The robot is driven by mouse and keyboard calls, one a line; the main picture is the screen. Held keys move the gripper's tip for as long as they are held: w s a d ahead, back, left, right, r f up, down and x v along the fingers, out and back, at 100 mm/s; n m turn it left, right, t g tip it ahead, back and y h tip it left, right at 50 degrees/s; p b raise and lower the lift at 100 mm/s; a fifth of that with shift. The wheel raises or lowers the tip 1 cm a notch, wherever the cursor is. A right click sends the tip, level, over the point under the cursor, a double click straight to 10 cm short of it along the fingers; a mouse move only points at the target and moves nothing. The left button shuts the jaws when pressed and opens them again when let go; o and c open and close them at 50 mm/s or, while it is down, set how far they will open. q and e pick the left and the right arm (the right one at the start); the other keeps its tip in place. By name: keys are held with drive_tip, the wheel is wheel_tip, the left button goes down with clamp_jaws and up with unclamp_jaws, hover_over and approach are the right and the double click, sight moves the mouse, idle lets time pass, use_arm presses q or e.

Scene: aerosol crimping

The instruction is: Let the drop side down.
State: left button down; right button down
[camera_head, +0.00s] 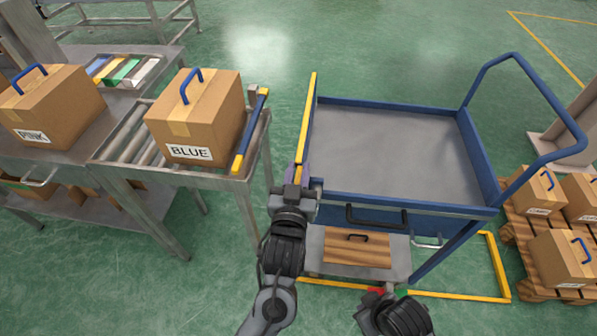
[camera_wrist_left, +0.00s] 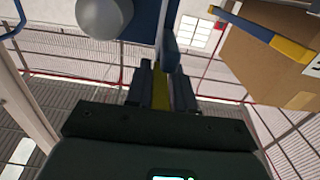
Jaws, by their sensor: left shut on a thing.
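The blue cart (camera_head: 395,205) stands in the middle of the head view with its grey deck empty. Its drop side (camera_head: 304,120), a panel with a yellow top edge, stands up along the cart's left side. My left gripper (camera_head: 297,183) is at the near end of that side and shut on it. In the left wrist view the yellow edge (camera_wrist_left: 160,92) runs between the fingers. The lower part of the drop side is mostly hidden.
A roller table (camera_head: 150,175) left of the cart bears a box marked BLUE (camera_head: 200,120) and has a blue and yellow bar (camera_head: 250,130) at its end. A narrow floor gap separates them. A pallet (camera_head: 520,245) with boxes stands right.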

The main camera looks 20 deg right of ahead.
use_arm(q)
drive_tip(key=w+a+f+n+p, duration=0.2)
drive_tip(key=a+n+p, duration=0.3)
drive_tip(key=p, duration=0.3)
drive_tip(key=shift+w+a+n, duration=0.3)
drive_tip(key=shift+w+a, duration=0.2)
drive_tip(key=shift+w, duration=0.05)
idle(0.3)
drive_tip(key=c, duration=1.1)
unclamp_jaws()
drive_tip(key=shift+r, duration=0.1)
